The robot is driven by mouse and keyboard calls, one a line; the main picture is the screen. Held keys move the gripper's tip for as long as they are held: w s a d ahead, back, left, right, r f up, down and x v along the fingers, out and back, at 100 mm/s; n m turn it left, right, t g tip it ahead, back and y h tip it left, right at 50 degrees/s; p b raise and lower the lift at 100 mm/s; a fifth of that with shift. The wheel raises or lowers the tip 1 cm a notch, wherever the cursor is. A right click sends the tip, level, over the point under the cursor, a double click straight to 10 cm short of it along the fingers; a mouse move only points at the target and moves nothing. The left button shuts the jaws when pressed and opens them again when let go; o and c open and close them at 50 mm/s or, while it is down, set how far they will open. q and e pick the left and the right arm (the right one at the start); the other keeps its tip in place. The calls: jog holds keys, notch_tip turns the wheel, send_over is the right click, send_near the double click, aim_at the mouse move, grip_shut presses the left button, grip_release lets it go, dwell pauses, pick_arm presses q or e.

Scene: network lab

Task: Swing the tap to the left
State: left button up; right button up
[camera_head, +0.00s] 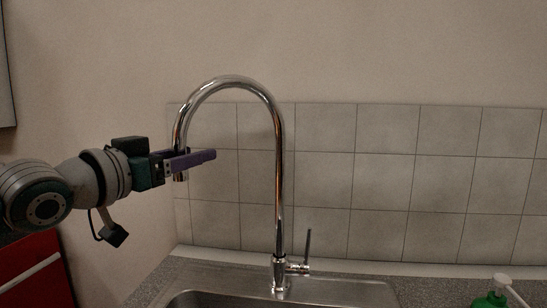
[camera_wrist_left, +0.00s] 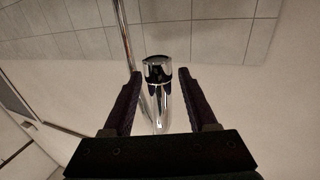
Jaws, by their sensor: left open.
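The tap (camera_head: 279,190) is a tall chrome gooseneck at the back of the sink, its arch reaching left and its spout end pointing down. My left gripper (camera_head: 203,157) comes in level from the left at the lower part of the spout. One purple finger passes in front of the spout and hides part of it; the other finger is mostly hidden. In the left wrist view, the spout end (camera_wrist_left: 158,72) shows between the two open fingers, with gaps at both sides. Contact is not visible. My right gripper is not in view.
A small lever handle (camera_head: 308,250) stands at the right of the tap base. The steel sink (camera_head: 335,290) is below, set in a speckled counter (camera_head: 435,291). A green bottle with a white pump (camera_head: 487,299) is at the lower right. A tiled wall (camera_head: 390,180) stands behind.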

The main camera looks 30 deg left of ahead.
pick_arm(q)
jog(key=s, duration=0.8)
jog(key=shift+s+b, duration=0.25)
jog(key=shift+b, duration=0.05)
jog(key=shift+a, duration=0.1)
